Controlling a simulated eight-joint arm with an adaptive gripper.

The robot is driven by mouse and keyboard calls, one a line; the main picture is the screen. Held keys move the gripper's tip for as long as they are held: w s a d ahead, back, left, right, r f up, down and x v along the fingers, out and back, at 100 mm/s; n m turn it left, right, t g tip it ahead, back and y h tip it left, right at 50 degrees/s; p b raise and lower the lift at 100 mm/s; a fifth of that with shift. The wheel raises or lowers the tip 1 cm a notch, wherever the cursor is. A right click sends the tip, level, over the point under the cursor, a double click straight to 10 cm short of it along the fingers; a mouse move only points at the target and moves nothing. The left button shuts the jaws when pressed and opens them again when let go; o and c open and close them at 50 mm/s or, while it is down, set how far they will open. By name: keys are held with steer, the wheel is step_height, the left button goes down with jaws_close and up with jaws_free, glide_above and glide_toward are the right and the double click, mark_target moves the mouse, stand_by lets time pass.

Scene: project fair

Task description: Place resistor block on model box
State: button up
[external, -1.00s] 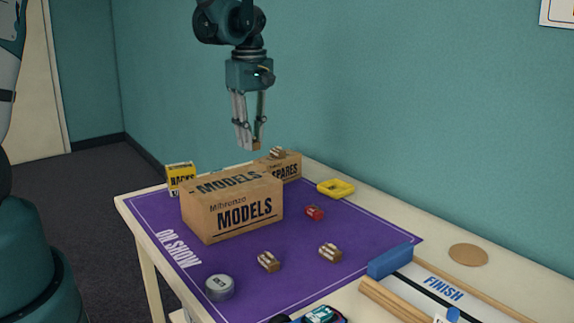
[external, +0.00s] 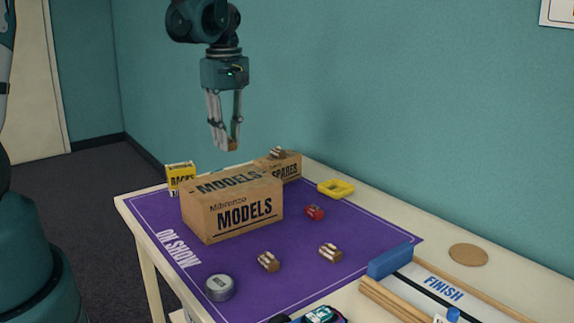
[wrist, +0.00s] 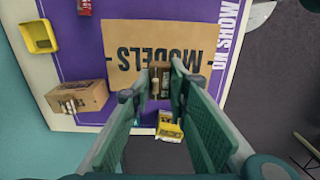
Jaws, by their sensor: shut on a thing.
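My gripper (external: 231,146) is shut on a small brown resistor block (external: 233,143) and holds it in the air above the model box (external: 235,215), near its rear part. The fingers hide most of the block; in the wrist view the held block (wrist: 160,82) shows between the fingertips, over the edge of the model box (wrist: 140,40). The model box is a closed cardboard carton marked MODELS. Two more striped blocks lie on the purple mat, one near the front (external: 268,261) and one to its right (external: 330,250). A similar block (external: 277,152) sits on the SPARES box.
The SPARES box (external: 286,172) stands behind the model box. A yellow box (external: 180,176) stands at the left, a yellow tray (external: 336,188) at the back right. A red object (external: 314,212) and a grey tin (external: 219,288) are on the mat (external: 240,262).

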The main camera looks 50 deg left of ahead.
glide_above(230, 182)
steer(key=shift+f, duration=2.55)
steer(key=shift+f, duration=0.1)
steer(key=shift+f+b, duration=0.4)
steer(key=shift+f, duration=1.55)
steer(key=shift+f, duration=0.25)
steer(key=o, duration=0.9)
steer(key=shift+r, duration=0.1)
steer(key=shift+r, duration=0.2)
steer(key=shift+r+p, duration=0.55)
steer(key=shift+r, duration=5.4)
